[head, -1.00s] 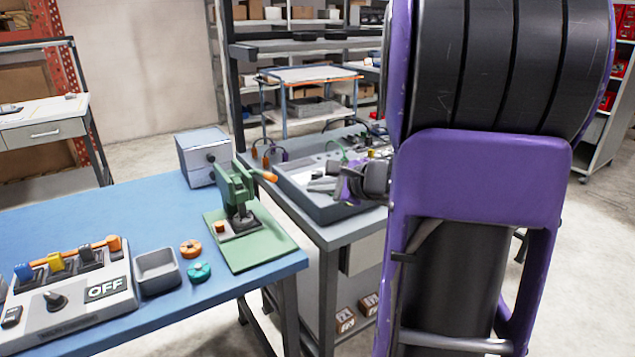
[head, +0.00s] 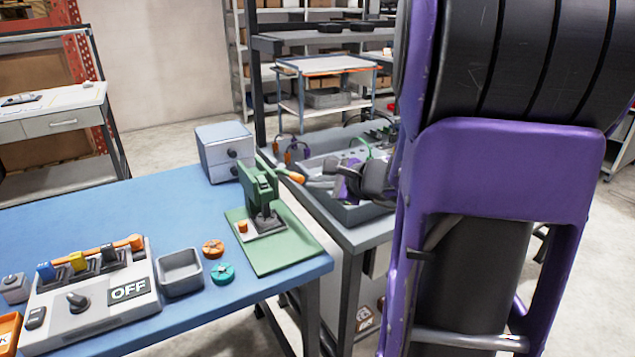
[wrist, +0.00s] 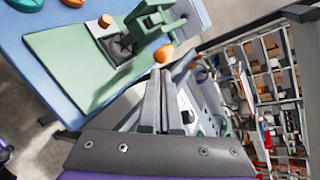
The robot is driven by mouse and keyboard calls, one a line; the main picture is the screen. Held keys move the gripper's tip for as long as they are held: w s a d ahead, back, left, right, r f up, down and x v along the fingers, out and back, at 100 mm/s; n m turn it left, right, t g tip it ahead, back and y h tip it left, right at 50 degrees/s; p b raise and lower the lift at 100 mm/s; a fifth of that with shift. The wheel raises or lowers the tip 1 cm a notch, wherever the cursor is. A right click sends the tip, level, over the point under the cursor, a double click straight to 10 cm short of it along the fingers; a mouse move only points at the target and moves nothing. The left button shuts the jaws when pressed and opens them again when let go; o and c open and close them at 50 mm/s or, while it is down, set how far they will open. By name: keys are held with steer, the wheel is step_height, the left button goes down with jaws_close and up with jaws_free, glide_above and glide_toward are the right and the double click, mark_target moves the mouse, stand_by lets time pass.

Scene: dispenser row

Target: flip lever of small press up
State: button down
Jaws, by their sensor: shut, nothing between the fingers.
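The small green press (head: 262,192) stands on a green base plate near the right end of the blue table. Its lever (head: 290,176) has an orange handle that sticks out to the right and slightly down from the press head. My gripper (head: 310,183) is just right of the handle, fingers pointing at it. In the wrist view the orange handle end (wrist: 165,53) lies just beyond the fingertips (wrist: 163,72). The fingers are together with nothing held. I cannot tell whether they touch the handle.
A grey box with knobs (head: 225,152) stands behind the press. A switch panel marked OFF (head: 95,295), a grey bin (head: 180,272), an orange ring (head: 213,249) and a teal ring (head: 222,273) are to the left. A grey bench (head: 365,237) with a tray stands at the right.

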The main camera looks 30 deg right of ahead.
steer(key=shift+g, duration=0.7)
steer(key=r+p, duration=0.1)
steer(key=w+r+p, duration=0.1)
steer(key=r+p, duration=0.1)
steer(key=w+r+p, duration=0.1)
steer(key=r+p, duration=0.1)
steer(key=shift+w+r, duration=0.2)
steer(key=shift+r+p, duration=0.1)
steer(key=shift+p, duration=0.2)
steer(key=shift+a+r+p, duration=0.1)
steer(key=shift+r+p, duration=0.35)
steer(key=shift+r, duration=0.25)
steer(key=shift+f, duration=0.1)
